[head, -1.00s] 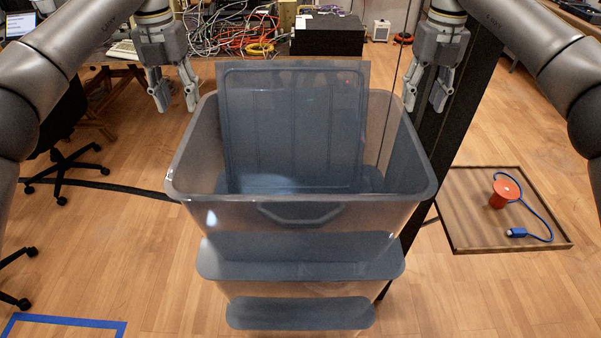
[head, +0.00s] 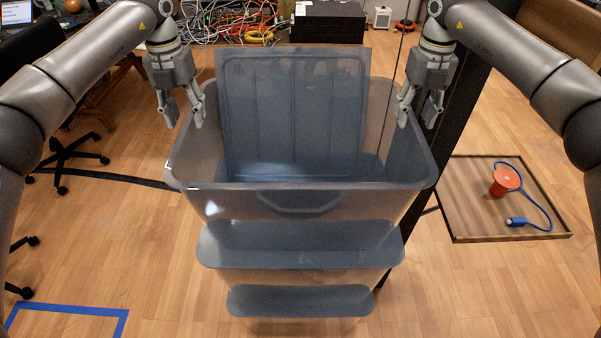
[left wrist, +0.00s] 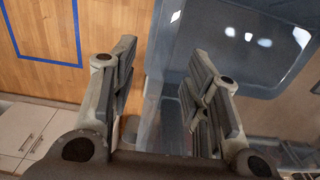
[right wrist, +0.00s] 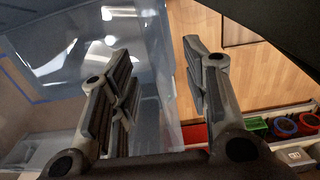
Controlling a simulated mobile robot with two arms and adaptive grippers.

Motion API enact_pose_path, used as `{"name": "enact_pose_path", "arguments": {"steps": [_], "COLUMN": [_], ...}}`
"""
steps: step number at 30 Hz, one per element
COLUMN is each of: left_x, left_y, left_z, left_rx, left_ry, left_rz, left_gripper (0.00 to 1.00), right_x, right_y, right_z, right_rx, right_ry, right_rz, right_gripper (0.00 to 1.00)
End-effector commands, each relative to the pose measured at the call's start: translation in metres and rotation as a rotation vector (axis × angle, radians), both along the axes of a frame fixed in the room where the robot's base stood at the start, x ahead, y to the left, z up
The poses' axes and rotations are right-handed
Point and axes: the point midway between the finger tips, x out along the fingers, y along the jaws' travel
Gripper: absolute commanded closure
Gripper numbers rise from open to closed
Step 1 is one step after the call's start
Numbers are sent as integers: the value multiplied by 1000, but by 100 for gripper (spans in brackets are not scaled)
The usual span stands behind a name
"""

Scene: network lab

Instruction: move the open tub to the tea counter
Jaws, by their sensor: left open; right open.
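The open tub (head: 300,205) is a translucent grey-blue bin in the middle of the head view, upright with its mouth up. More tub-like tiers show beneath its rim. A ribbed grey panel (head: 292,115) stands upright at its far side. My left gripper (head: 183,115) is open at the left rim; in the left wrist view the tub's edge (left wrist: 155,70) shows between its fingers. My right gripper (head: 418,112) is open at the right rim; in the right wrist view the tub's wall (right wrist: 163,60) shows between its fingers. I cannot tell whether either touches. I cannot identify the tea counter.
A shallow wooden tray (head: 470,228) holds a red spool (head: 505,181) and blue cable on the right. A dark post (head: 455,130) stands behind the right rim. A desk with tangled cables (head: 235,20) is behind. Office chairs (head: 65,160) are left. Blue tape (head: 70,308) marks floor.

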Motion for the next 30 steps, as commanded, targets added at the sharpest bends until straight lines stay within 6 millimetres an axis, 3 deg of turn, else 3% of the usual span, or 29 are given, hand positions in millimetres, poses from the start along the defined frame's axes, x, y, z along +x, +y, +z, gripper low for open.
{"name": "enact_pose_path", "arguments": {"steps": [6, 18, 28, 30], "left_x": [0, 0, 0, 0], "left_y": [0, 0, 0, 0], "left_z": [-26, -32, -32, -32], "left_rx": [1, 1, 1, 1], "left_ry": [0, -1, -1, -1], "left_rz": [0, 0, 0, 0], "left_gripper": [57, 57, 98, 100], "right_x": [0, 0, 0, 0], "right_y": [0, 0, 0, 0], "right_z": [-25, -32, -31, -31], "right_rx": [0, 0, 0, 0], "right_ry": [-1, -1, -1, -1], "right_rz": [0, 0, 0, 0], "right_gripper": [57, 57, 98, 100]}}
